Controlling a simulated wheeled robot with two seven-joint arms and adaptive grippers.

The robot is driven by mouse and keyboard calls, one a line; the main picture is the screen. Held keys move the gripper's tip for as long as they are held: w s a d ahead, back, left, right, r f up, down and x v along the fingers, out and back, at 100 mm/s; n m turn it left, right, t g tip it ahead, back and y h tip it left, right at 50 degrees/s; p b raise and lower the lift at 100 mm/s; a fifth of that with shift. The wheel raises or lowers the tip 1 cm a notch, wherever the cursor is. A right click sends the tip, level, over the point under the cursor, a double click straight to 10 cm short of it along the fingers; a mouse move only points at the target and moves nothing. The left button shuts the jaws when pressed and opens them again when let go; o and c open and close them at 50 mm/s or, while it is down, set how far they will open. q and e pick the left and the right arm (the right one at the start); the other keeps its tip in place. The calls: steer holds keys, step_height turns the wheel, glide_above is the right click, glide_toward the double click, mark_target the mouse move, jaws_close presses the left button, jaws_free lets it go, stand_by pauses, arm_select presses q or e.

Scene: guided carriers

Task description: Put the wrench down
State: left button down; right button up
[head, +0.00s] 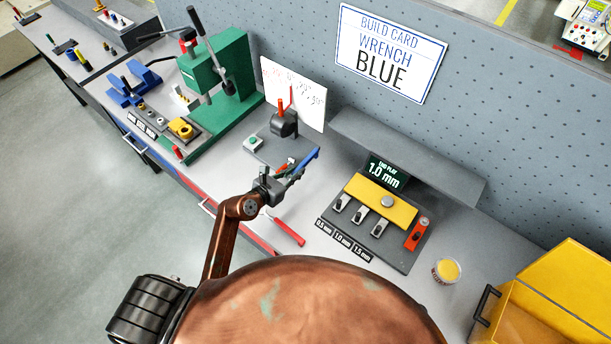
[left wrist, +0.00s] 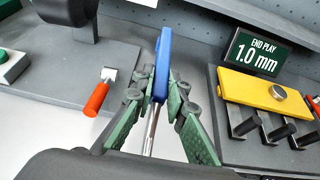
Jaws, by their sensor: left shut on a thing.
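My left gripper (head: 279,182) is shut on the blue-handled wrench (head: 304,162). In the left wrist view the gripper's green-padded fingers (left wrist: 160,98) close around the wrench, with its blue handle (left wrist: 163,62) pointing up and away and a metal shaft below. It seems held above the bench; the exact gap is unclear. A red-handled tool (head: 288,232) lies on the bench in front of the gripper. The build card (head: 388,52) on the wall reads "WRENCH BLUE". My right gripper is not in view.
A grey plate (head: 268,150) with a dark fixture lies behind the gripper. An orange-handled tool (left wrist: 98,96) is by its edge. To the right is a gauge station (head: 398,262) reading 1.0 mm, then a yellow cup (head: 446,271) and yellow bin (head: 560,290). A green press (head: 222,80) stands left.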

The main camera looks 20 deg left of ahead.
arm_select(q)
glide_above(306, 182)
steer(key=f, duration=0.4)
steer(key=shift+s+a+f+b, duration=0.25)
steer(key=shift+s+a+b, duration=0.1)
steer(key=shift+s+b, duration=0.05)
steer(key=shift+w+d+f, duration=0.1)
steer(key=shift+w+f, duration=0.1)
steer(key=shift+f, duration=0.1)
steer(key=shift+w+d+f, duration=0.1)
steer(key=shift+f, duration=0.05)
steer(key=f, duration=0.3)
steer(key=shift+w+d+b, duration=0.1)
steer(key=shift+w+b, duration=0.1)
steer(key=shift+b, duration=0.2)
steer(key=shift+f, duration=0.4)
steer(key=c, duration=2)
jaws_free()
steer(key=shift+c, duration=0.2)
steer(key=shift+o, duration=0.5)
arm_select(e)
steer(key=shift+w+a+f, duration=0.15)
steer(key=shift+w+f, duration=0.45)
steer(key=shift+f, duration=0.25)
